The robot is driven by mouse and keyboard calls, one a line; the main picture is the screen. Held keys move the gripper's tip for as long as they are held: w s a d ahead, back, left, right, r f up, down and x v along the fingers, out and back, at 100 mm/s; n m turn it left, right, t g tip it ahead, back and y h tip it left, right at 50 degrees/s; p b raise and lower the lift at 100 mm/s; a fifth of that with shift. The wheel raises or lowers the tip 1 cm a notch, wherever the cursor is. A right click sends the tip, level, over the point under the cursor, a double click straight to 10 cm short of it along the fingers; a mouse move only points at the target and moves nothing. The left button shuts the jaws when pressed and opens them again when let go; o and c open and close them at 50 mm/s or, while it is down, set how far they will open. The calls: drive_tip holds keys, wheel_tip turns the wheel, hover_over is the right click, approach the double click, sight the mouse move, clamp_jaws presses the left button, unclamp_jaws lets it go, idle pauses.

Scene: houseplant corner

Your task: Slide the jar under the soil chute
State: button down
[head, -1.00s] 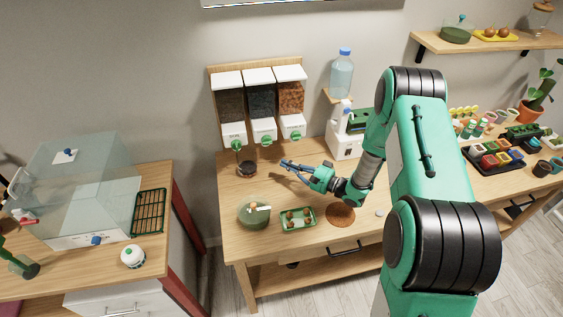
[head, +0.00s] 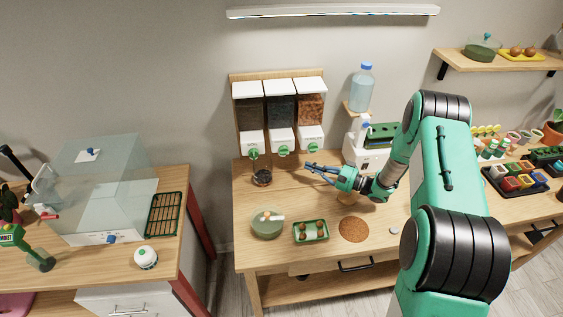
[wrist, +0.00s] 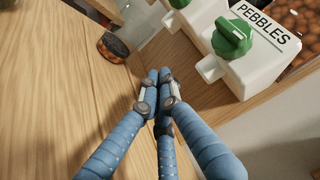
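The jar (head: 262,178) is a small, short, dark glass on the table, below and slightly right of the left dispenser's green-knobbed soil chute (head: 253,154). I cannot tell whether it is exactly centred under the spout. It also shows in the wrist view (wrist: 113,47) as a dark round with an orange-brown band, beyond my fingertips. My gripper (head: 309,166) is low over the table, right of the jar and apart from it. In the wrist view its blue fingers (wrist: 159,84) meet at the tips, with nothing between them.
The middle dispenser (head: 281,140) and right dispenser (head: 311,138) overhang the table's back near my gripper. A white machine (head: 366,152) stands right of them. A green bowl (head: 267,232), a green tray (head: 311,238) and a brown round mat (head: 354,229) lie in front.

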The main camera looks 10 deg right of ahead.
drive_tip(key=shift+w+d, duration=0.15)
drive_tip(key=shift+d, duration=0.05)
drive_tip(key=shift+a, duration=0.1)
drive_tip(key=s+a+b+x, duration=0.1)
drive_tip(key=s+x, duration=0.1)
drive_tip(key=x, duration=1)
drive_tip(key=shift+a+b, duration=0.4)
drive_tip(key=shift+a, duration=0.2)
drive_tip(key=shift+a+f, duration=0.1)
